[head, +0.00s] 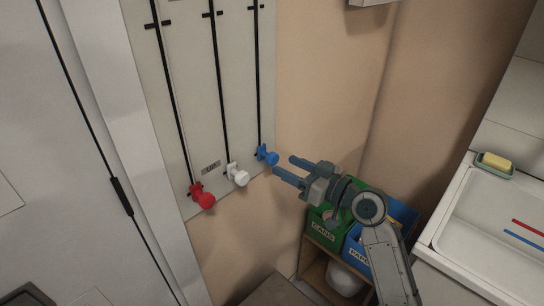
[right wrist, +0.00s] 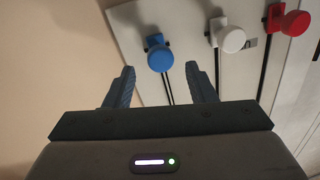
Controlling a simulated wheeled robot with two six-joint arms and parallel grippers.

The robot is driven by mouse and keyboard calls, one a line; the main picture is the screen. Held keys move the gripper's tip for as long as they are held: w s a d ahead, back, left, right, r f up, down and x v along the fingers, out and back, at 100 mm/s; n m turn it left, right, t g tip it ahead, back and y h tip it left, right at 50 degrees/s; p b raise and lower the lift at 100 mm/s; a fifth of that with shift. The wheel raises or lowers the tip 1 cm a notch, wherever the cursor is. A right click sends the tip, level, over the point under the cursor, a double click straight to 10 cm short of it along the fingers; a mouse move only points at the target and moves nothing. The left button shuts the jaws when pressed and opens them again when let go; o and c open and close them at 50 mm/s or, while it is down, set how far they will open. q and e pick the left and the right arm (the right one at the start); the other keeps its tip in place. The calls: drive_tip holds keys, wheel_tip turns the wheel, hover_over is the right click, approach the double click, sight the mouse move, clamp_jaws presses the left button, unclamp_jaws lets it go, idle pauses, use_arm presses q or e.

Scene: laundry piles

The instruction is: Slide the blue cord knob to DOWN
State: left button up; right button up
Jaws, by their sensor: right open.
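The blue cord knob (head: 267,156) sits near the bottom of the rightmost black cord track on the pale wall panel (head: 235,90). A small label plate (head: 210,167) is on the panel's lower part; its lettering is too small to read surely. My right gripper (head: 283,165) is open just right of the blue knob, fingers pointing at it. In the right wrist view the blue knob (right wrist: 160,60) shows between and beyond the two fingertips (right wrist: 159,70), not gripped. Contact cannot be told. My left gripper is not in view.
A white knob (head: 238,176) and a red knob (head: 204,201) sit low on the neighbouring tracks, left of the blue one. Labelled green (head: 322,232) and blue (head: 358,252) bins stand on a shelf below my right arm. A sink (head: 490,225) is at the right.

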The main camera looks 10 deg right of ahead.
sight(275, 160)
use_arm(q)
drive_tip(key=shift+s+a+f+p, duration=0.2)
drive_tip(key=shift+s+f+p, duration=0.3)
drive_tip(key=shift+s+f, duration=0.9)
use_arm(e)
drive_tip(key=shift+x, duration=2.95)
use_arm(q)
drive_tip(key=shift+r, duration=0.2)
